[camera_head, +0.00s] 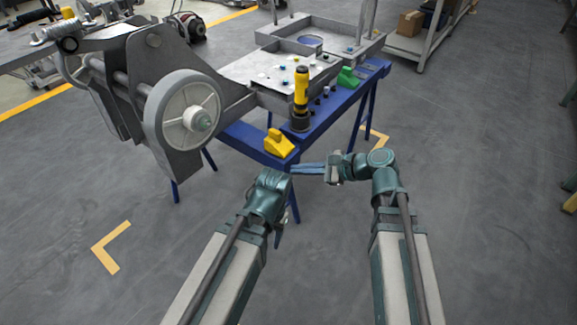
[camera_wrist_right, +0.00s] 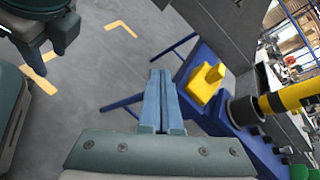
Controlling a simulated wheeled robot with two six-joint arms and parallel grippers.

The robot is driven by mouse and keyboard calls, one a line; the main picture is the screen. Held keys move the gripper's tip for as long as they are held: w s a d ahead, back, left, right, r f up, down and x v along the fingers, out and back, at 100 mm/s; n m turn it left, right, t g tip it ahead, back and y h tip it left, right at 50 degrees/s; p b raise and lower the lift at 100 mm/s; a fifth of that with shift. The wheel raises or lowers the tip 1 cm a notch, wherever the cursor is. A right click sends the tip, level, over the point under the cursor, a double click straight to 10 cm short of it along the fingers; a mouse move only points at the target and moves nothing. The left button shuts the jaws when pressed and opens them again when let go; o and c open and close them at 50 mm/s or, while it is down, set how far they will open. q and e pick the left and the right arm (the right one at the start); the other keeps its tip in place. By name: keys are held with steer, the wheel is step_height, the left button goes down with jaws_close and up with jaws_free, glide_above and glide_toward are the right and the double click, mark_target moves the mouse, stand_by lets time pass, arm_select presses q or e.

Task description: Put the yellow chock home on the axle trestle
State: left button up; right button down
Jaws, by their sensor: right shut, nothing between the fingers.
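The yellow chock (camera_head: 277,146) sits on the near left part of the blue trestle (camera_head: 334,108), close to its front edge. It also shows in the right wrist view (camera_wrist_right: 205,87), right of the fingertips and apart from them. I cannot tell whether it is fully seated. My right gripper (camera_head: 296,170) is shut and empty, its blue fingers pointing left just in front of and below the chock. My left gripper (camera_head: 280,234) hangs below its wrist, left of the right gripper, and its jaws are too small and hidden to read.
A yellow and black cylindrical tool (camera_head: 301,96) stands right behind the chock. A green block (camera_head: 348,77) sits farther along the trestle. A large grey wheel (camera_head: 186,112) on a metal arm overhangs the left.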

steer(key=w+d+f+m+t+y+b, duration=0.25)
steer(key=w+d+m+t+b, duration=0.25)
steer(key=d+m+b, duration=0.3)
arm_select(q)
step_height(320, 180, down, 12)
steer(key=b, duration=0.1)
arm_select(e)
steer(key=m, duration=0.1)
glide_toward(280, 139)
steer(key=shift+t, duration=0.4)
steer(key=x, duration=0.6)
steer(key=shift+w+a+f, duration=0.15)
steer(key=shift+a+f, duration=0.15)
steer(key=shift+a, duration=0.05)
steer(key=x, duration=1.8)
steer(key=shift+w+a, duration=0.1)
steer(key=shift+a, duration=0.15)
arm_select(q)
steer(key=shift+d, duration=0.5)
arm_select(e)
steer(key=v, duration=1.4)
steer(key=shift+d, duration=0.1)
